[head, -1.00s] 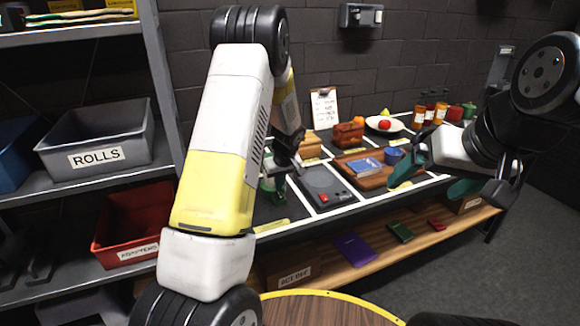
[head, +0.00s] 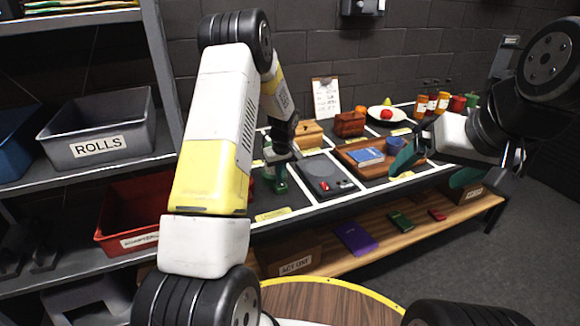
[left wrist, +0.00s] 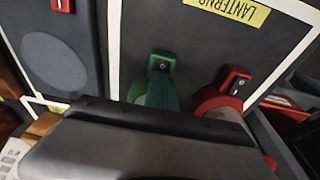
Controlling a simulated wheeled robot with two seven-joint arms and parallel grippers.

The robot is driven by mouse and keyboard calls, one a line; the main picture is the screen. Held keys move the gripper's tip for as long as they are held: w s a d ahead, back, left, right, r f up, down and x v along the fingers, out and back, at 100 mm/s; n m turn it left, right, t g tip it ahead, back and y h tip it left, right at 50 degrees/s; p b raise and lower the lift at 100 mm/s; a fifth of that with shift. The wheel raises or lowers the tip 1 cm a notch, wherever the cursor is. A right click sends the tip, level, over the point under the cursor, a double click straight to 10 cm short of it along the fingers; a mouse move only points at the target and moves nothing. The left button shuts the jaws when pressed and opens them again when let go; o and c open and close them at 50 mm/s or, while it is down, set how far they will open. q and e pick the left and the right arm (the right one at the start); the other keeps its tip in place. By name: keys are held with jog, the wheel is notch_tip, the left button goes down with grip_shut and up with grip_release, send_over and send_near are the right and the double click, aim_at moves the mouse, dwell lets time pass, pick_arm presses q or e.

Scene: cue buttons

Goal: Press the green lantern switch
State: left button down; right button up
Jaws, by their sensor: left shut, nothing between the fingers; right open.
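The green lantern (head: 281,186) stands at the near left of the table, partly hidden by my left gripper (head: 280,163). My right gripper (head: 430,170) is open and empty, over the front right of the table.
A grey plate with a round disc (head: 318,170) and red switches is right of the lantern. A yellow "LANTERNS" label (left wrist: 229,10) lies near the lanterns. A tray (head: 379,180) with a blue book is further right. Shelf bins (head: 98,122) stand at left.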

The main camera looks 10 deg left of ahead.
aim_at(280, 186)
pick_arm(q)
jog(key=shift+s+a+f, duration=0.35)
jog(key=shift+s+f, duration=0.1)
jog(key=shift+f, duration=0.15)
dwell(0.8)
jog(key=shift+s+d, duration=0.1)
jog(key=shift+s, duration=0.05)
jog(key=shift+s+d, duration=0.4)
jog(key=shift+s, duration=0.1)
jog(key=shift+d, duration=0.1)
jog(key=shift+w+d+r, duration=0.1)
jog(key=shift+r, duration=0.4)
jog(key=r, duration=0.3)
jog(key=shift+w+r, duration=0.2)
jog(key=shift+r, duration=0.1)
notch_tip(280, 186, up, 10)
jog(key=s+d, duration=0.1)
jog(key=s, duration=0.1)
jog(key=shift+s+d, duration=0.35)
